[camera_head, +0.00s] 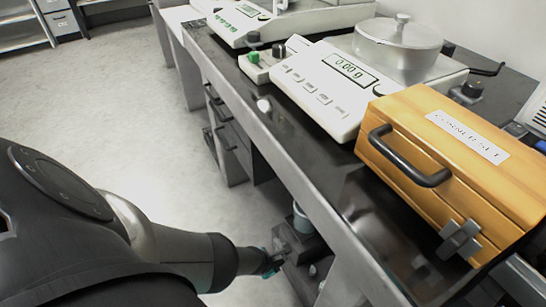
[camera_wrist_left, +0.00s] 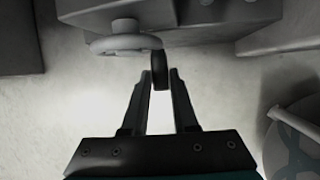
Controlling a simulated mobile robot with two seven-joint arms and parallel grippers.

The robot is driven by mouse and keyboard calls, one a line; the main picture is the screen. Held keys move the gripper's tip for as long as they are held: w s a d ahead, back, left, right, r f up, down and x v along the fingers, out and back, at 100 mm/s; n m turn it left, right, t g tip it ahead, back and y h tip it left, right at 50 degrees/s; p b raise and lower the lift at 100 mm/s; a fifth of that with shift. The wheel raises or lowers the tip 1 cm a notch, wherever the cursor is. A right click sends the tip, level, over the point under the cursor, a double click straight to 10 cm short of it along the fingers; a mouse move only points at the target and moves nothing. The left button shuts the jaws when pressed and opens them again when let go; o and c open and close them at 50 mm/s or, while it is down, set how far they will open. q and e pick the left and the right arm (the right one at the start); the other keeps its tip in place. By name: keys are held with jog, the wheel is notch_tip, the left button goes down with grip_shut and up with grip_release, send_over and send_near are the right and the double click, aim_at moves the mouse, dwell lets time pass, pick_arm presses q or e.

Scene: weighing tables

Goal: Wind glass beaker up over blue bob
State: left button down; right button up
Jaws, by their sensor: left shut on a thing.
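My left gripper (camera_head: 274,263) reaches low beside the bench front in the head view. In the left wrist view its fingers (camera_wrist_left: 160,85) are closed on a small dark handle (camera_wrist_left: 160,70) beside a pale grey ring-shaped wheel (camera_wrist_left: 125,38). The wheel sits against a dark block (camera_wrist_left: 115,10). In the head view a small pale blue-grey cylinder (camera_head: 302,220) stands on a dark stand (camera_head: 300,243) below the bench edge. I cannot tell whether it is the beaker or the bob, and no other clear beaker or bob shows. My right gripper is not in view.
A white balance (camera_head: 318,105) reading 0.00 g carries a lidded metal pan (camera_head: 398,48). A labelled wooden box (camera_head: 450,165) with a black handle sits nearer on the bench. A second balance (camera_head: 240,25) stands behind. Floor (camera_head: 120,120) at left is clear. Drawers (camera_head: 225,130) line the bench front.

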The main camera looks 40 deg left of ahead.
pick_arm(q)
jog(key=shift+f+t+y, duration=0.25)
jog(key=shift+t+y, duration=0.05)
jog(key=shift+y, duration=0.2)
jog(key=c, duration=0.7)
grip_release()
jog(key=shift+r, duration=0.1)
